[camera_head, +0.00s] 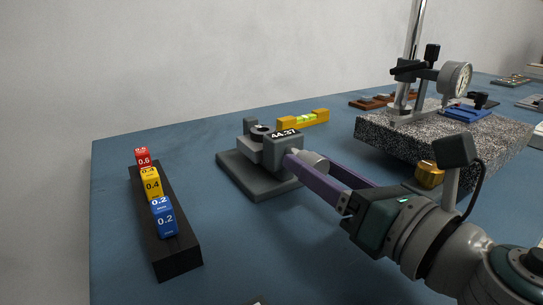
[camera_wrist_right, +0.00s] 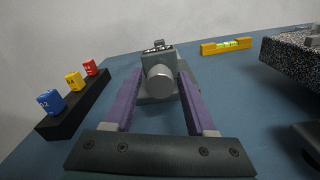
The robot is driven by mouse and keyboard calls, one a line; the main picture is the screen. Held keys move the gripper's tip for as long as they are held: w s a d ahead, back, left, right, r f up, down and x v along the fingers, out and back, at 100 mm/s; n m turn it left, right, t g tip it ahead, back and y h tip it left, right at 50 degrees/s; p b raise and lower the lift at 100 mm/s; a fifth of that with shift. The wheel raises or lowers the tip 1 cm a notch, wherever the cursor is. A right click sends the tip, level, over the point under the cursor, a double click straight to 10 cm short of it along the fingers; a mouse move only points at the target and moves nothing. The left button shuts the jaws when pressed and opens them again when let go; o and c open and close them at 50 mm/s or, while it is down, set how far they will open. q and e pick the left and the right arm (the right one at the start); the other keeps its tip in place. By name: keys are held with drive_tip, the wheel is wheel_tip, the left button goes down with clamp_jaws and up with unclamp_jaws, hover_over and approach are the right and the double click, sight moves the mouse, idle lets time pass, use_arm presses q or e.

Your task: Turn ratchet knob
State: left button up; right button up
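The measuring device is a grey block (camera_head: 283,152) on a dark base plate (camera_head: 238,176), with a readout showing 44.37. Its ratchet knob (camera_head: 313,162) is a light grey cylinder on the side facing my right arm. It also shows in the right wrist view (camera_wrist_right: 159,80). My right gripper (camera_head: 306,162) has two long purple fingers, spread on either side of the knob. In the wrist view (camera_wrist_right: 160,76) a narrow gap shows beside the knob, so the fingers look open around it; contact at the tips is hard to tell. My left gripper is in neither view.
A black rack (camera_head: 178,256) with red, yellow and blue labelled blocks stands at the left. A yellow spirit level (camera_head: 290,125) lies behind the device. A speckled granite slab (camera_head: 384,143) with a dial gauge stand (camera_head: 405,90) is at the right, near a brass piece (camera_head: 428,175).

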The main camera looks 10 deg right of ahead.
clamp_jaws()
idle(0.5)
drive_tip(key=m+p, duration=0.1)
drive_tip(key=m, duration=0.4)
drive_tip(key=shift+m, duration=0.3)
drive_tip(key=m+p, duration=0.1)
drive_tip(key=m, duration=0.4)
drive_tip(key=shift+r+p, duration=0.1)
drive_tip(key=shift+p, duration=0.25)
drive_tip(key=m+p, duration=0.1)
drive_tip(key=m, duration=0.5)
drive_tip(key=shift+p, duration=0.3)
drive_tip(key=m+p, duration=0.1)
drive_tip(key=m, duration=0.4)
